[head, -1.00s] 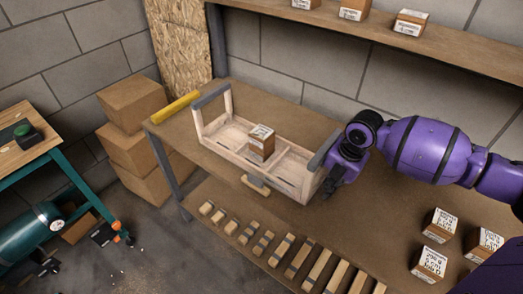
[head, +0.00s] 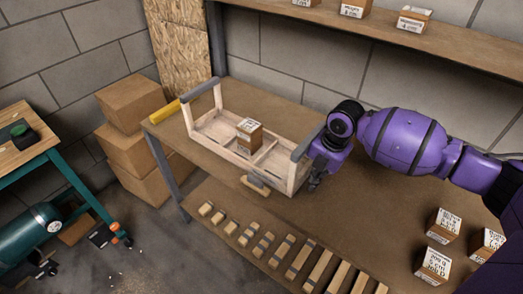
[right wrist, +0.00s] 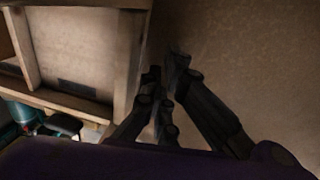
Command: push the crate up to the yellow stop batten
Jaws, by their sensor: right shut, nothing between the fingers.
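The wooden crate (head: 226,150) stands on the brown bench, with raised ends topped by grey bars. One labelled box (head: 249,134) sits inside it. The yellow stop batten (head: 165,113) lies at the bench's left end. In the head view the crate's left end is right at the batten and partly covers it; I cannot tell if they touch. My right gripper (head: 316,178) is shut and empty at the crate's right end. In the right wrist view its dark fingers (right wrist: 168,85) are beside the crate wall (right wrist: 100,60); contact is unclear. My left gripper is not in view.
Several labelled boxes (head: 437,262) stand on the bench at the right. A shelf (head: 330,14) with boxes runs above the back. Several wood pieces (head: 264,245) lie on the lower shelf. Cardboard boxes (head: 130,100) are stacked left of the bench.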

